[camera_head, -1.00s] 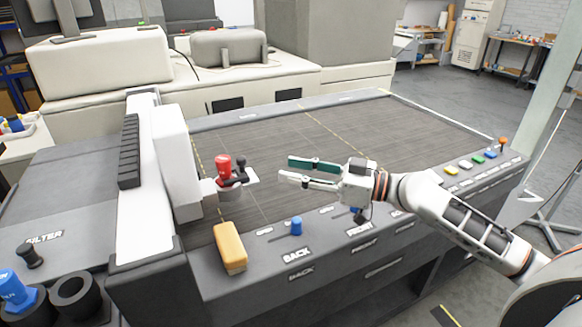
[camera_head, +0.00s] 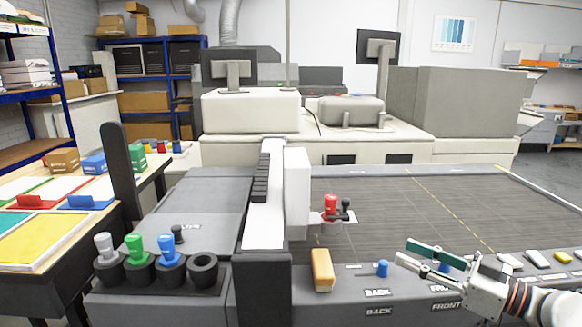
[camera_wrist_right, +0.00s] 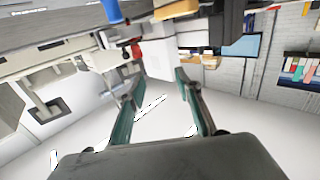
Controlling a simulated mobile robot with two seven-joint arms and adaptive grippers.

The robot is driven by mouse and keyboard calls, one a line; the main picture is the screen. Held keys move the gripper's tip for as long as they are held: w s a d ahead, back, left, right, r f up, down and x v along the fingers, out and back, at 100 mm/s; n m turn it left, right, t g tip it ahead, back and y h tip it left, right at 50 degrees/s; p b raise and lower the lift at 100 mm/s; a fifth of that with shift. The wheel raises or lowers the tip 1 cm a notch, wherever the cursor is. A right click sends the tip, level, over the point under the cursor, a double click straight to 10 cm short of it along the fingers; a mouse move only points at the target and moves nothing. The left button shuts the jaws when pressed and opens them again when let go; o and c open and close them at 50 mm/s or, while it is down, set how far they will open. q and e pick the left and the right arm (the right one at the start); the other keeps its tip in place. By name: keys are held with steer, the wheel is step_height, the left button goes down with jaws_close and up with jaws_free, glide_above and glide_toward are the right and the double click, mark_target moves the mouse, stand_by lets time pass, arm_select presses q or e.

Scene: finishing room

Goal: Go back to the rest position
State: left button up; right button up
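My right gripper (camera_head: 402,251) is at the lower right of the head view, over the front edge of the flat grey machine bed. Its fingers stand apart with nothing between them. The right wrist view also shows the two teal-padded fingers (camera_wrist_right: 156,80) spread and empty. The blue knob (camera_head: 383,268) on the front panel is just left of the fingertips in the head view; I cannot tell the exact gap. My left gripper is not in view.
A yellow-orange block (camera_head: 322,270) sits on the panel's left end. A red-handled tool (camera_head: 331,207) is at the white carriage (camera_head: 297,190). Grey, green and blue-handled tools (camera_head: 170,253) stand in black holders, beside an empty holder (camera_head: 203,270). A table with coloured panels (camera_head: 45,245) is left.

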steer(key=s+a+f+n+g+h, duration=0.1)
steer(key=s+a+f+h, duration=0.1)
steer(key=s+f, duration=0.35)
steer(key=s+a+f+n+g+h, duration=0.1)
steer(key=s+a+f+h, duration=0.1)
steer(key=f, duration=0.7)
steer(key=s+a+f+n+g+h, duration=0.1)
steer(key=s+a+f, duration=0.25)
steer(key=f, duration=0.35)
steer(key=s+d+f+m+g+h, duration=0.1)
steer(key=s+d+f+m+h, duration=0.2)
steer(key=s+d+h, duration=0.5)
steer(key=s+d+f+m+g+h, duration=0.1)
steer(key=s+d+f+m+h, duration=0.15)
steer(key=s+d+h, duration=0.55)
steer(key=w+a+f+m+t+y, duration=0.2)
steer(key=w+a+f+t+y, duration=0.1)
steer(key=a+f+y, duration=0.7)
steer(key=shift+w+a+f+t+y, duration=0.3)
steer(key=shift+w+a+f, duration=0.25)
steer(key=shift+a+f, duration=1.55)
steer(key=shift+d+m, duration=0.1)
steer(key=shift+m, duration=0.15)
steer(key=shift+c, duration=0.3)
